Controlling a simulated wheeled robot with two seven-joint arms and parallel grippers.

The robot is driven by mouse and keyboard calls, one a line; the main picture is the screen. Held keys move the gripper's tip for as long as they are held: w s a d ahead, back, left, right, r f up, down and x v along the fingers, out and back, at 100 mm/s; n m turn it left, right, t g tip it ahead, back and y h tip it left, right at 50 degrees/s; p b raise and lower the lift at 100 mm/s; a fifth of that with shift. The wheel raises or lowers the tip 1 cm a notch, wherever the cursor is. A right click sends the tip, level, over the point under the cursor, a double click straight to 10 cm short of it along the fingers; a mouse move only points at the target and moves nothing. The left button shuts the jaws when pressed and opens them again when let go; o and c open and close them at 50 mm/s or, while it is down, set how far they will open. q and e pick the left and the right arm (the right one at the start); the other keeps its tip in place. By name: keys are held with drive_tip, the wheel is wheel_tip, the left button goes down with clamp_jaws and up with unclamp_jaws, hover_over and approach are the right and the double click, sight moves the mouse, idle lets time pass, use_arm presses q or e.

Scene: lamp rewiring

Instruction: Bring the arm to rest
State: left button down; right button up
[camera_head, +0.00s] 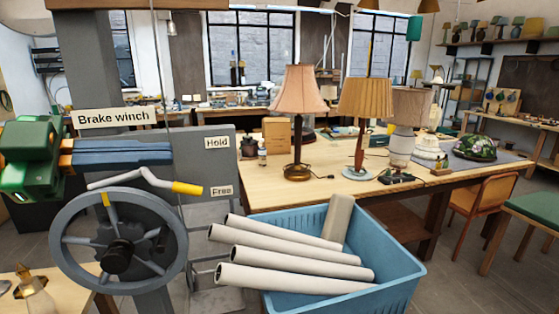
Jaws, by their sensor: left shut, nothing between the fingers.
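My left arm comes in from the left with a green wrist, and its left gripper (165,153) has long blue-grey fingers. The fingers are shut together, with nothing seen between them. They lie in front of the grey winch panel, just below the "Brake winch" label (117,118). Below the fingers is a bent grey lever (148,178) with a yellow end, which lies near the "Free" label (221,191) and below the "Hold" label (217,142). My right gripper is not in view.
A spoked grey handwheel (66,256) stands below the lever. A blue crate (385,290) with several pale tubes stands to its right. Behind is a wooden workbench (345,197) with several lamps, including a pink-shaded one (300,92). An orange chair (492,195) stands at right.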

use_arm(q)
drive_tip(key=w+d+m+h, duration=0.2)
drive_tip(key=d+h, duration=0.5)
drive_tip(key=w+a+f+n+t+y, duration=0.3)
drive_tip(key=w+f+n+t+y, duration=0.1)
drive_tip(key=f+n+t+y, duration=0.4)
drive_tip(key=w+a+f+n+t+y, duration=0.35)
drive_tip(key=f+n+t+y, duration=0.3)
drive_tip(key=n, duration=0.35)
drive_tip(key=s+a+f+n+g+y, duration=0.25)
drive_tip(key=f+n+g+y, duration=0.35)
drive_tip(key=f, duration=1)
drive_tip(key=s+f+m+g, duration=0.4)
drive_tip(key=s+f+g, duration=0.9)
drive_tip(key=s+f, duration=1)
drive_tip(key=s+f+b, duration=0.3)
drive_tip(key=f, duration=1.6)
drive_tip(key=s+a+f+g+b, duration=0.1)
drive_tip(key=s+f+g, duration=0.1)
drive_tip(key=s+f, duration=0.9)
drive_tip(key=shift+s+a+y+b, duration=0.2)
drive_tip(key=shift+s+y+b, duration=0.25)
drive_tip(key=shift+s, duration=0.1)
